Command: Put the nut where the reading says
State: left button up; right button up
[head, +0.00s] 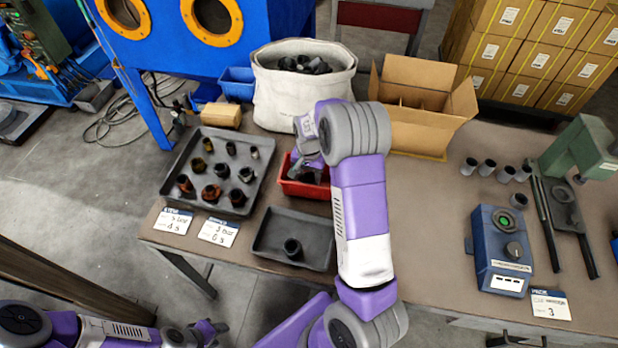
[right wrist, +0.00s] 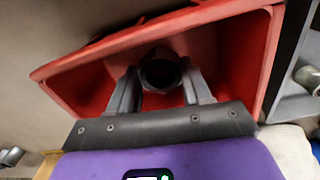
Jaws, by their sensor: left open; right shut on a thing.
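My right gripper (right wrist: 162,85) is shut on a dark nut (right wrist: 160,70) with a round hole. In the right wrist view they are inside the red bin (right wrist: 78,88), and I cannot tell if the nut touches its floor. In the head view this gripper (head: 303,168) reaches down into the red bin (head: 290,188), and the nut is hard to make out. My left gripper (head: 212,330) is low at the bottom left, open and away from the table. A blue box (head: 500,250) with a green-lit round face and a knob stands at right; its reading is too small to tell.
A grey tray (head: 262,186) holds several rusty and dark fittings. A smaller tray (head: 275,225) holds one dark fitting. Cards (head: 173,221) (head: 218,232) and a card marked 3 (head: 550,305) lie near the front edge. A cloth bin (head: 275,95) and open carton (head: 425,110) stand behind.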

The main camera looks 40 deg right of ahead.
jog(key=shift+f, duration=0.2)
jog(key=shift+f, duration=0.1)
jog(key=shift+f, duration=0.3)
jog(key=o, duration=1.3)
jog(key=shift+r, duration=0.6)
notch_tip(320, 180, up, 12)
jog(key=p, duration=0.3)
jog(key=shift+f, duration=0.2)
jog(key=shift+p, duration=0.3)
